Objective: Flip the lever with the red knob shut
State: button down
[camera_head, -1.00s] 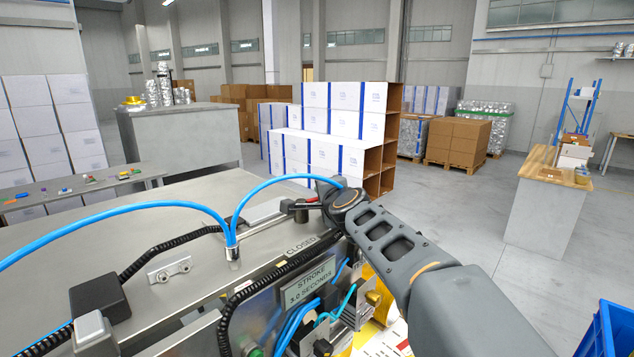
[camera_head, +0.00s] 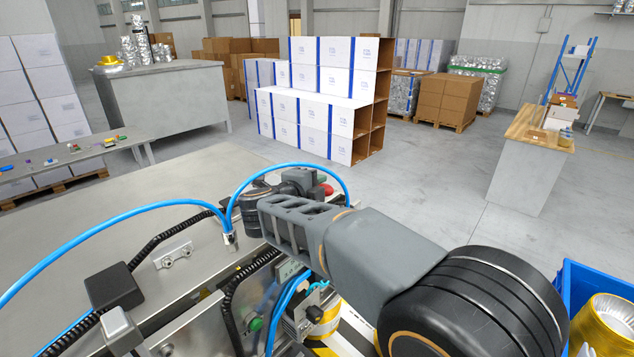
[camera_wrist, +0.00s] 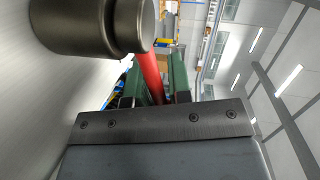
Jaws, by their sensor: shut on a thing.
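In the wrist view, a red bar-like part (camera_wrist: 151,72), which I take to be part of the lever with the red knob, runs between the two green fingers of my gripper (camera_wrist: 160,88). The fingers are shut on it. A thick metal cylinder (camera_wrist: 92,24) sits beside it at upper left. In the head view, my wrist hides most of the lever and my fingers at the machine's far edge. A red round piece (camera_head: 327,188) shows just beyond my wrist; I cannot tell if it is the knob.
The flat metal machine top (camera_head: 110,225) lies to the left. Blue hoses (camera_head: 150,208) arch over it close to my wrist. A black box (camera_head: 113,285) stands nearer. A blue crate (camera_head: 566,275) with a gold roll (camera_head: 607,325) is at lower right.

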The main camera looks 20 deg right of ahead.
jog(key=shift+s+a+m+g+h, duration=0.2)
jog(key=shift+m+g+h, duration=0.15)
jog(key=shift+m+g, duration=0.15)
jog(key=shift+s+a+m+g+h, duration=0.1)
jog(key=shift+s+m+g+h, duration=0.1)
jog(key=shift+m+g+h, duration=0.3)
jog(key=c, duration=1)
grip_release()
jog(key=shift+s, duration=0.1)
jog(key=shift+c, duration=0.2)
jog(key=shift+a, duration=0.1)
jog(key=b+v, duration=0.2)
jog(key=v, duration=0.4)
jog(key=b+v, duration=0.2)
jog(key=v, duration=0.5)
jog(key=shift+s+a+r, duration=0.1)
jog(key=shift+a+r, duration=0.2)
